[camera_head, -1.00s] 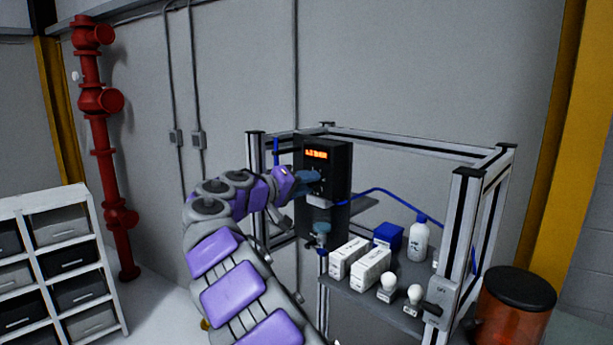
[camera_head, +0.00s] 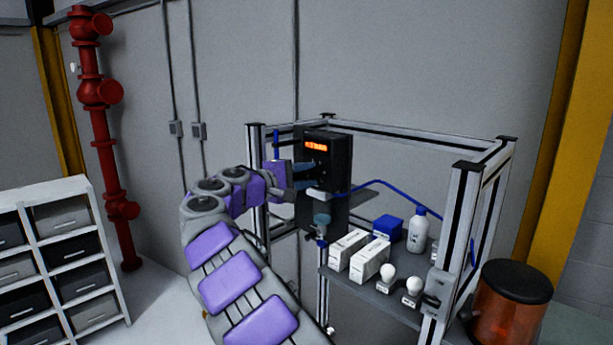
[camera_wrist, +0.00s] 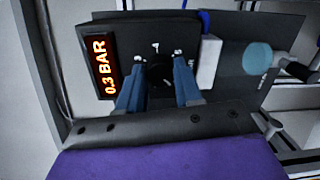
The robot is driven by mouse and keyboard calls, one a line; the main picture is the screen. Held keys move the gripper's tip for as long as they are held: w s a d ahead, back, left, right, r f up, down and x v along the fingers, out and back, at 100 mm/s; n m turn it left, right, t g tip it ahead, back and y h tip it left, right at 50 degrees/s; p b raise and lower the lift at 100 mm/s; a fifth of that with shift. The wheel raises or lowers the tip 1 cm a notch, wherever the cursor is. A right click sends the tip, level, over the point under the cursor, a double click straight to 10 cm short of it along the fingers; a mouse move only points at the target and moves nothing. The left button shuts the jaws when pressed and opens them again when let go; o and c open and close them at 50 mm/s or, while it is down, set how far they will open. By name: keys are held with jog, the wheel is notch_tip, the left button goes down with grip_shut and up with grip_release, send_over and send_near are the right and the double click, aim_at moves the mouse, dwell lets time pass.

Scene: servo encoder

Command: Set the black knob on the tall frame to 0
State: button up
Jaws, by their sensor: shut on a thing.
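The tall frame (camera_head: 464,220) is made of metal posts and carries a black box (camera_head: 341,160) at its far left. The black knob (camera_wrist: 158,78) is on the box face, with white marks around it, in the wrist view. A lit orange display (camera_wrist: 105,68) beside it reads 0.3 BAR. My gripper (camera_wrist: 160,66) is shut on the knob, one blue finger on each side. In the head view my gripper (camera_head: 312,176) reaches the box face from the left, and the knob is hidden there. I cannot tell the knob's exact pointing.
A blue hose (camera_head: 385,184) runs right from the box. The shelf holds white boxes (camera_head: 370,260), bulbs (camera_head: 388,272), a blue box (camera_head: 388,228) and a white bottle (camera_head: 418,232).

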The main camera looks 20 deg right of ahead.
jog(key=shift+a+f, duration=0.1)
dwell(0.5)
jog(key=o, duration=0.7)
jog(key=shift+w, duration=0.15)
jog(key=o, duration=0.3)
jog(key=shift+w+f, duration=0.1)
jog(key=shift+w, duration=0.15)
jog(key=shift+o, duration=0.2)
jog(key=shift+s+a, duration=0.1)
jog(key=shift+s, duration=0.25)
jog(key=shift+a, duration=0.5)
jog(key=b+v, duration=0.2)
jog(key=v, duration=1.4)
jog(key=shift+a, duration=0.3)
jog(key=shift+s, duration=0.1)
